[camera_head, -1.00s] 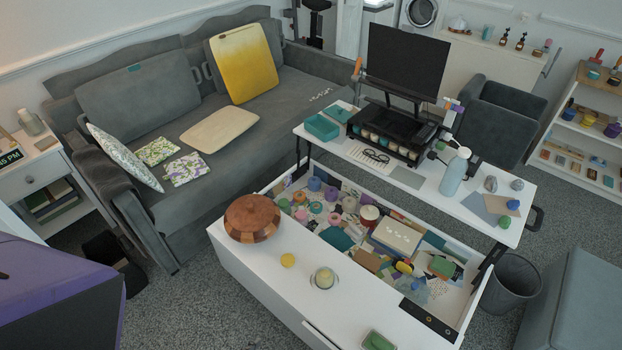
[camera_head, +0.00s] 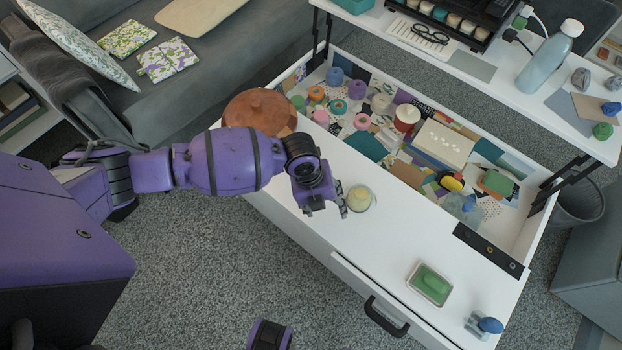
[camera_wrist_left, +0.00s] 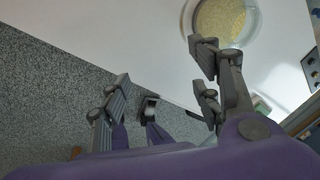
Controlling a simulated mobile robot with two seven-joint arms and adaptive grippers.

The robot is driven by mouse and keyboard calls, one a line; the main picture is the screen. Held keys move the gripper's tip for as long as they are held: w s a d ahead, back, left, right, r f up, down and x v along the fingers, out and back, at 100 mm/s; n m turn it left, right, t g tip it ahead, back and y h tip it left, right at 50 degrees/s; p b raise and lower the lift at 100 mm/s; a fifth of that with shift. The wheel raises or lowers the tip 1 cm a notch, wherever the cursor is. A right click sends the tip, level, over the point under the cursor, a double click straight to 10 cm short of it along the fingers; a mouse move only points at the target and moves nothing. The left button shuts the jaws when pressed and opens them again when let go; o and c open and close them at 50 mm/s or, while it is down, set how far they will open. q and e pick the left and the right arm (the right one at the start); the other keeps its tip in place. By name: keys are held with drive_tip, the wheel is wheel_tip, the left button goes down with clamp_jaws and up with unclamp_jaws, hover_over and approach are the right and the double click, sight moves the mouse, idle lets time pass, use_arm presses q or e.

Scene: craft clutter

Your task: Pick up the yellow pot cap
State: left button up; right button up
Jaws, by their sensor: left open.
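I cannot see the yellow pot cap in either view now; my left wrist and gripper cover the part of the white tabletop where a small round yellow piece lay before.
The open compartment holds cluttered craft items, including a white box (camera_head: 443,144). The tabletop between candle and dish is clear.

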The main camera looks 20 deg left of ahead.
use_arm(q)
drive_tip(key=w+a+r+m+y+b, duration=0.1)
drive_tip(key=w+a, duration=0.1)
drive_tip(key=w, duration=0.1)
drive_tip(key=w+a+r+m+b, duration=0.1)
drive_tip(key=w+a+m, duration=0.1)
drive_tip(key=w, duration=0.1)
drive_tip(key=w+a+r+m+y+b, duration=0.1)
drive_tip(key=w+a+m, duration=0.1)
drive_tip(key=w+a, duration=0.1)
drive_tip(key=shift+w+a+y+b, duration=0.1)
drive_tip(key=shift+w+y+b, duration=0.05)
drive_tip(key=shift+y+b, duration=0.2)
drive_tip(key=shift+w+a, duration=0.25)
wheel_tip(320, 180, down, 2)
drive_tip(key=shift+w+f+b, duration=0.1)
drive_tip(key=shift+b, duration=0.4)
drive_tip(key=f, duration=0.1)
drive_tip(key=f+b, duration=0.1)
drive_tip(key=f, duration=0.3)
drive_tip(key=shift+w+a+b, duration=0.2)
drive_tip(key=shift+a+b, duration=0.1)
drive_tip(key=c, duration=0.7)
drive_tip(key=shift+c, duration=0.6)
